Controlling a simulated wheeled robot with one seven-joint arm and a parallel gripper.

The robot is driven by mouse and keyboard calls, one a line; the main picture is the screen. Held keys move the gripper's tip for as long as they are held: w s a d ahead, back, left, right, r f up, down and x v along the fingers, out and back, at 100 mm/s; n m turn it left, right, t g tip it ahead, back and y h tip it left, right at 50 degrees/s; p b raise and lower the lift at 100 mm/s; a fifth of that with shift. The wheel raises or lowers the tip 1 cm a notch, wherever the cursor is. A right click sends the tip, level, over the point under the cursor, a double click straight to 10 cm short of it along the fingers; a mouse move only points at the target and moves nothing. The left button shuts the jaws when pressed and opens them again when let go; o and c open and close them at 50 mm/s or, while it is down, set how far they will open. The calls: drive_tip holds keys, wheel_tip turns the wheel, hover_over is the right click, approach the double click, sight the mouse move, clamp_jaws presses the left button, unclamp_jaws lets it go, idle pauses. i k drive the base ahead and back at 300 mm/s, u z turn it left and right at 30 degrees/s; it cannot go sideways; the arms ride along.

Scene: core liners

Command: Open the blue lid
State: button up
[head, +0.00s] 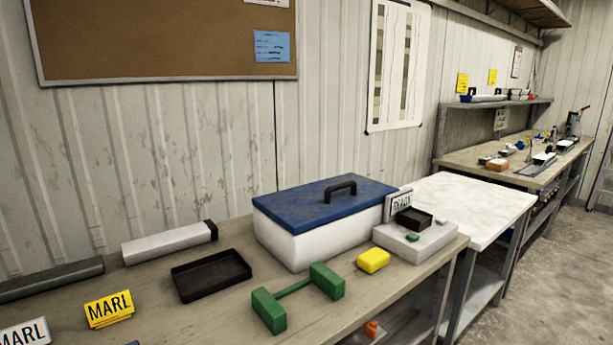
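The blue lid (300,208) lies flat and closed on top of a white box (310,242) near the right end of the workbench. A dark arched handle (341,188) stands up from the lid, right of its middle. The inside of the box is hidden by the lid. My gripper is not in the head view.
In front of the box stand a green dumbbell-shaped piece (299,293) and a yellow block (373,260). A black tray (211,276) lies left. A white-topped table (475,205) adjoins.

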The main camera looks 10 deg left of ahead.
sight(300, 209)
drive_tip(key=u, duration=0.7)
drive_tip(key=i, duration=1.15)
drive_tip(key=u, duration=0.7)
